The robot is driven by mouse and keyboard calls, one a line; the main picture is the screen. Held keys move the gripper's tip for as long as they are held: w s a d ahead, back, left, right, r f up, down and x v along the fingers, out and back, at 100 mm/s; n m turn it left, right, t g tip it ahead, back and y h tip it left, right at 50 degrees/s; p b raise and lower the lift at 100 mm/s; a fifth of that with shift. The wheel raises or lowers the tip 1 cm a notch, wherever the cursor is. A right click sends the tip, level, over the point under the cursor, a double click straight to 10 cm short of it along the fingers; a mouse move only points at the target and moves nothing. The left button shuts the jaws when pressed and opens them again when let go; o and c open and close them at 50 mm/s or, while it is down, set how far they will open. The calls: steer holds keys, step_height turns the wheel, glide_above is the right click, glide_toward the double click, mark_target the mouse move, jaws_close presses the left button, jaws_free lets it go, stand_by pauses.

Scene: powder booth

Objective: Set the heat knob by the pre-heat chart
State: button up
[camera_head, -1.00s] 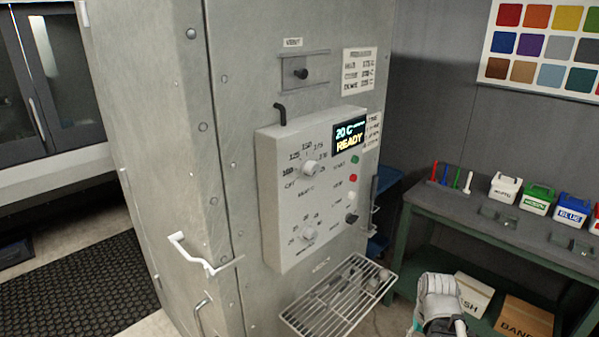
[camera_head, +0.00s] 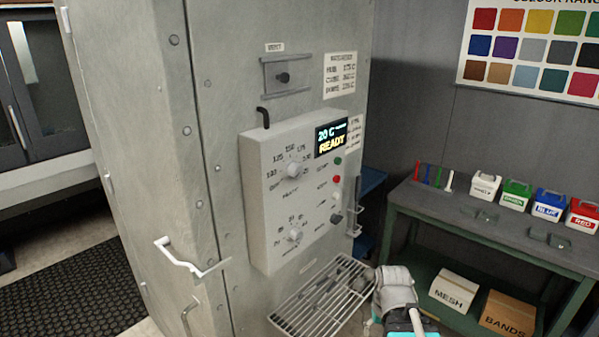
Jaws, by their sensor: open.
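The grey control box (camera_head: 258,200) is on the front of the metal oven cabinet. Its upper round knob (camera_head: 293,170) sits in a dial with temperature-like numbers such as 125 and 150; its pointer is too small to read. A lower knob (camera_head: 295,236) has its own scale. The display (camera_head: 331,137) reads 20 C and READY. A white chart (camera_head: 340,75) above the box has several lines with temperatures, too blurred to read surely. A second sign (camera_head: 356,133) is partly hidden behind the box.
A small lever (camera_head: 263,115) stands above the box.

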steer(key=shift+o, duration=0.3)
steer(key=w+a+r+n+t+y+p, duration=0.1)
steer(key=w+a+r+n+y+p, duration=0.2)
steer(key=a, duration=0.3)
steer(key=shift+w+r+y, duration=0.3)
steer(key=shift+r, duration=0.55)
steer(key=n+t+y+p, duration=0.7)
steer(key=t+y+p, duration=0.3)
steer(key=p, duration=0.1)
glide_toward(299, 172)
steer(key=s+d+f, duration=0.1)
steer(key=s+d, duration=0.1)
steer(key=shift+w+d+r, duration=0.2)
steer(key=shift+d+r, duration=0.05)
steer(key=shift+r, duration=0.05)
steer(key=shift+w+a, duration=0.15)
steer(key=x, duration=1.3)
steer(key=shift+a+r, duration=0.2)
steer(key=shift+a, duration=0.1)
